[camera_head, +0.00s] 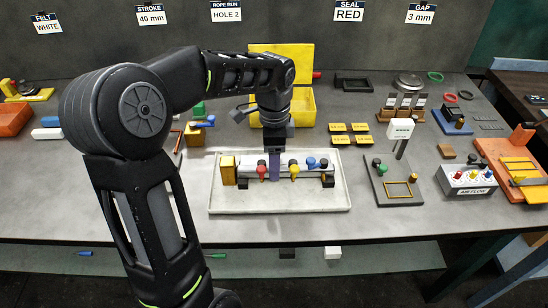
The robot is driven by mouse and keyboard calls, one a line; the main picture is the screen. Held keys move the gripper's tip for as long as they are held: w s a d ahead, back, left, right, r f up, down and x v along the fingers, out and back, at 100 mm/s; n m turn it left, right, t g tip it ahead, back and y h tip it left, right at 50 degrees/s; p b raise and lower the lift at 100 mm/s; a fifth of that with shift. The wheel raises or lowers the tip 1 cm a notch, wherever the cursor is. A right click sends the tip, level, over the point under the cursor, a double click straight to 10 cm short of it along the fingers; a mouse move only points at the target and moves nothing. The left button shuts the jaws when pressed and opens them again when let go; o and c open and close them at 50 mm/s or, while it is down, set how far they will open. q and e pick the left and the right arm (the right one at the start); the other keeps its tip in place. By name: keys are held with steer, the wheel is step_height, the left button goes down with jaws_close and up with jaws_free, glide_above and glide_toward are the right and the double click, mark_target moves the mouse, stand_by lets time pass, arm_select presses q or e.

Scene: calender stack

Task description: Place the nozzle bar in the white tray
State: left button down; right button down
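The white tray (330,205) lies on the bench in front of me. The nozzle bar (310,172), a pale bar with red, yellow and blue knobs, is over the tray floor, running left to right. My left gripper (275,172) points straight down at the bar, between the red and yellow knobs. One finger shows in front of the bar; the other is hidden, so I cannot tell whether it is shut on the bar. I cannot tell whether the bar rests on the tray. My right gripper is not in view.
A yellow block (228,170) stands at the tray's left end. An open yellow box (300,106) is behind the tray. A stand with a white display (401,129) and an air flow box (467,180) are to the right. The bench front is clear.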

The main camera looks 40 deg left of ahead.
arm_select(q)
steer(key=c, duration=0.8)
jaws_free()
steer(key=shift+f, duration=0.1)
steer(key=o, duration=0.5)
step_height(320, 180, up, 12)
steer(key=shift+r+p, duration=0.2)
steer(key=shift+p, duration=0.6)
